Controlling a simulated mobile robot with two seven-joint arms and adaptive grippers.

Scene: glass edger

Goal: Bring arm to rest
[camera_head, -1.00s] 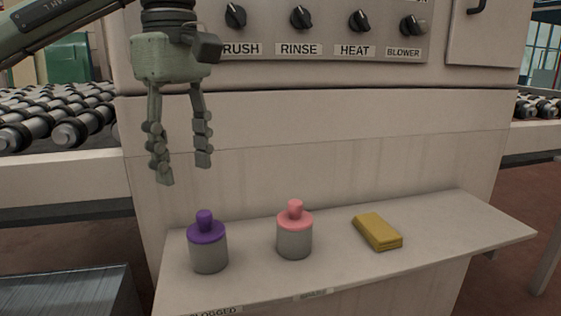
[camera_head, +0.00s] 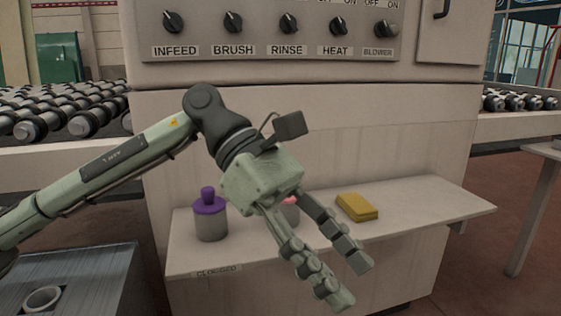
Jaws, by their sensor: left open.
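My left arm comes in from the left. Its gripper (camera_head: 350,285) is open and empty, with the two fingers spread and pointing down to the right, in front of the shelf (camera_head: 430,208). The gripper body hides most of a pink-topped grey container (camera_head: 290,207) on the shelf. A purple-topped grey container (camera_head: 210,216) stands upright to the left of the gripper. A yellow block (camera_head: 357,207) lies on the shelf to the right, apart from the fingers in the picture. My right gripper is out of view.
The machine panel (camera_head: 270,50) above carries several black knobs labelled INFEED, BRUSH, RINSE, HEAT and BLOWER. Roller conveyors (camera_head: 60,110) run off on both sides. A metal box (camera_head: 90,270) stands low at the left. A table (camera_head: 540,160) edge shows at the right.

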